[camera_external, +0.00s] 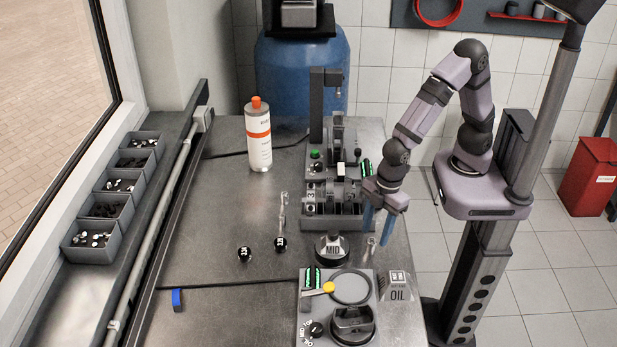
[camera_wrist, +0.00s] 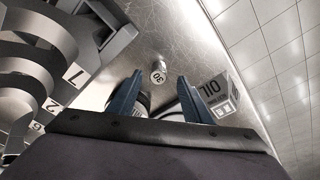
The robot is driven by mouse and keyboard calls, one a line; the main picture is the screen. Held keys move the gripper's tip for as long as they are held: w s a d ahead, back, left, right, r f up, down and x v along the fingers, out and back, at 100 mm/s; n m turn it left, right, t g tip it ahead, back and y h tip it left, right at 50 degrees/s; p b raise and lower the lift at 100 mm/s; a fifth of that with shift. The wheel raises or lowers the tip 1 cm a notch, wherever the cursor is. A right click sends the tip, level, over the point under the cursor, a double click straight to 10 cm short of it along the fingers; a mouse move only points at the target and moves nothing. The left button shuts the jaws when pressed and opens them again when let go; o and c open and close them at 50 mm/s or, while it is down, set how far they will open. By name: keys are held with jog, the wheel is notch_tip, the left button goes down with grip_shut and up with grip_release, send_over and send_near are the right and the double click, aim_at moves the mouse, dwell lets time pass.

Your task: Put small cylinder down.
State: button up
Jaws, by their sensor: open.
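A small metallic cylinder (camera_external: 371,248) stands on the metal table below my gripper. In the wrist view my gripper (camera_wrist: 160,78) is open, with bare space between the fingers and the cylinder on both sides. Whether the fingertips reach down to the cylinder's top cannot be told.
A rack with a grey engine fixture (camera_external: 338,222) stands close left of my gripper. A white bottle (camera_external: 258,140) stands behind. The table's left front is mostly clear.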

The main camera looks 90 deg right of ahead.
aim_at(372, 241)
jog(key=shift+w+a+f+p, duration=0.1)
jog(key=shift+w+f+p, duration=0.1)
jog(key=shift+f, duration=0.5)
jog(key=shift+w+a+f+p, duration=0.1)
jog(key=shift+f+p, duration=0.1)
jog(key=shift+f, duration=0.5)
jog(key=shift+w+f+p, duration=0.15)
jog(key=shift+f+p, duration=0.05)
jog(key=shift+f, duration=0.5)
jog(key=shift+c, duration=0.3)
grip_shut()
jog(key=shift+r, duration=0.1)
jog(key=shift+r+b, duration=1)
jog(key=shift+r, duration=4)
